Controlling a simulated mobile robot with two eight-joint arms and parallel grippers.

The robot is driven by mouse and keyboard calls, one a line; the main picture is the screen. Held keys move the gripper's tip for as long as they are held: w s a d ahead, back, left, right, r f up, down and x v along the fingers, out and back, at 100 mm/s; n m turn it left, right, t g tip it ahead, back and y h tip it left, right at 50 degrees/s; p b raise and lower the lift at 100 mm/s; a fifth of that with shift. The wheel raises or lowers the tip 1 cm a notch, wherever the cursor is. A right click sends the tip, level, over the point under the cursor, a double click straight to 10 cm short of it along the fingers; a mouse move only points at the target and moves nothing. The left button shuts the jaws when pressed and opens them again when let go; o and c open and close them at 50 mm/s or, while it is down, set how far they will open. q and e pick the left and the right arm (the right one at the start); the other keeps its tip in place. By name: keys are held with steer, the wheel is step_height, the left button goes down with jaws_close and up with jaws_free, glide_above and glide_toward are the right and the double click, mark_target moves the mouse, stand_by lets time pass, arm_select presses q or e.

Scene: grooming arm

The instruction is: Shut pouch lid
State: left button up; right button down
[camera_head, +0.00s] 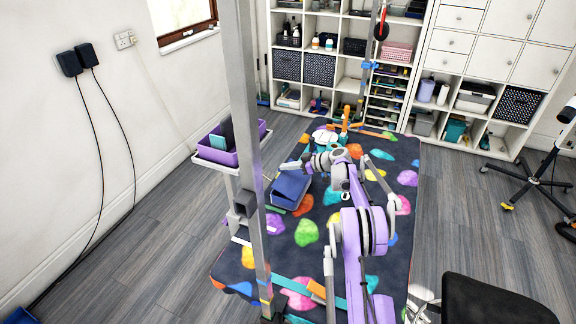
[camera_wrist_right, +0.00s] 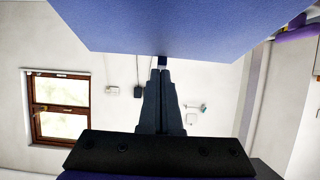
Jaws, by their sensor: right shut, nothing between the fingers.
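The blue pouch (camera_head: 290,189) lies on the dark patterned grooming table, left of my right arm. Its lid cannot be clearly told apart from its body at this size. My right gripper (camera_head: 287,166) is at the far edge of the pouch, reaching left. In the right wrist view the right gripper's dark fingers (camera_wrist_right: 161,66) are shut together and empty. A broad blue surface of the pouch (camera_wrist_right: 180,25) fills the top of that view, with its edge close to the fingertips. Whether they touch cannot be told. My left gripper is not in view.
The grooming table (camera_head: 290,258) has a mat with bright coloured patches. A metal post stands at its left, with a purple bin (camera_head: 232,146) beside it. An orange item (camera_head: 345,122) is at the far end. A black stool (camera_head: 495,300) stands at the lower right.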

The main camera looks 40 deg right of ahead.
steer(key=w+f+g, duration=0.1)
steer(key=w+a+f+g+h+p, duration=0.1)
steer(key=shift+f+g, duration=0.25)
steer(key=shift+g, duration=0.05)
steer(key=shift+w+f, duration=0.1)
steer(key=shift+f, duration=0.35)
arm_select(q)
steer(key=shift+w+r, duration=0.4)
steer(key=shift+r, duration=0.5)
arm_select(e)
steer(key=shift+r, duration=0.2)
steer(key=shift+r+p, duration=0.35)
steer(key=shift+r, duration=0.35)
steer(key=shift+s+d+r, duration=0.2)
steer(key=shift+s+r, duration=0.05)
steer(key=shift+s, duration=0.15)
arm_select(q)
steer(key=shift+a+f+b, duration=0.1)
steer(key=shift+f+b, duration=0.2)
steer(key=shift+b, duration=0.2)
arm_select(e)
steer(key=v, duration=0.9)
steer(key=shift+s+r, duration=0.25)
steer(key=shift+r, duration=0.1)
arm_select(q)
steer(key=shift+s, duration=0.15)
arm_select(e)
steer(key=shift+f, duration=0.1)
